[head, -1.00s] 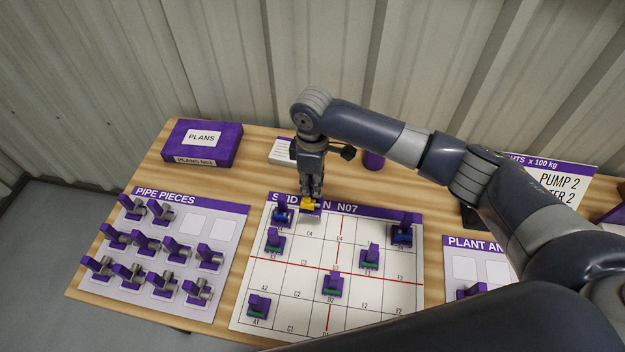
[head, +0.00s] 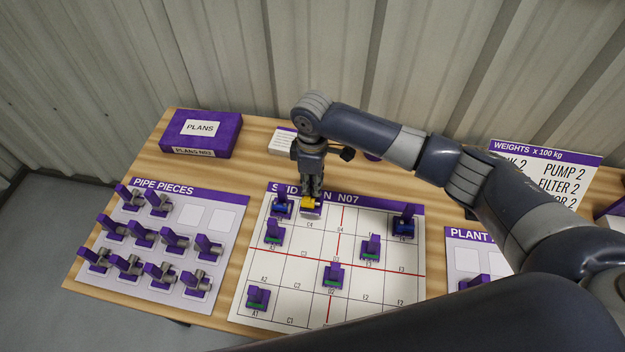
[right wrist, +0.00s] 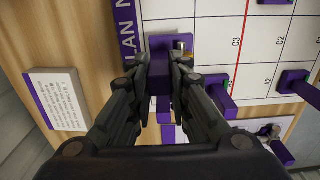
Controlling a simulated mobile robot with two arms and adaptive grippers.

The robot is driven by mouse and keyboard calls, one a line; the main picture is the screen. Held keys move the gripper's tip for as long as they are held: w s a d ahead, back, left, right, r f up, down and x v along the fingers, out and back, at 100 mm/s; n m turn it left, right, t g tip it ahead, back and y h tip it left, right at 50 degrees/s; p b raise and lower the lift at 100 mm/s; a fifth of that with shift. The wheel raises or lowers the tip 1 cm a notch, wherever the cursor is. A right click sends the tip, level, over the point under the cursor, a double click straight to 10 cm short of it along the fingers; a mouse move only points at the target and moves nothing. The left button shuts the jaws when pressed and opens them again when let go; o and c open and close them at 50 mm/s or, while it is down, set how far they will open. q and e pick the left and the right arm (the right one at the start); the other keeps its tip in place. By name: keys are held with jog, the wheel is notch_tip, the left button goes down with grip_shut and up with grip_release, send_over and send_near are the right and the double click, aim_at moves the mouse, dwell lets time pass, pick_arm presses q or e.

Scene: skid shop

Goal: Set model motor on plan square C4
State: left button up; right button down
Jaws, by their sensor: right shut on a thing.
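The model motor (head: 310,204), a yellow body on a purple base, is at the top of the plan board (head: 380,287). It is over square C4, above the C4 label. My right gripper (head: 311,193) points down and is shut on the motor's purple upright. The right wrist view shows this purple upright (right wrist: 160,82) between the fingers, with a bit of yellow beyond. The fingers hide much of the motor, so I cannot tell whether it touches the board. My left gripper is not in view.
A blue-and-purple model (head: 281,207) stands close left of the motor. The pipe pieces board (head: 235,197) lies left. A purple plans box (head: 222,128) and a weights sign (head: 545,166) stand behind.

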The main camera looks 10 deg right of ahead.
aim_at(312, 196)
jog(key=shift+f+b, duration=0.55)
jog(key=shift+f, duration=1.2)
jog(key=shift+p, duration=0.4)
jog(key=shift+f+b, duration=0.4)
jog(key=shift+f, duration=0.3)
jog(key=c, duration=1.4)
grip_release()
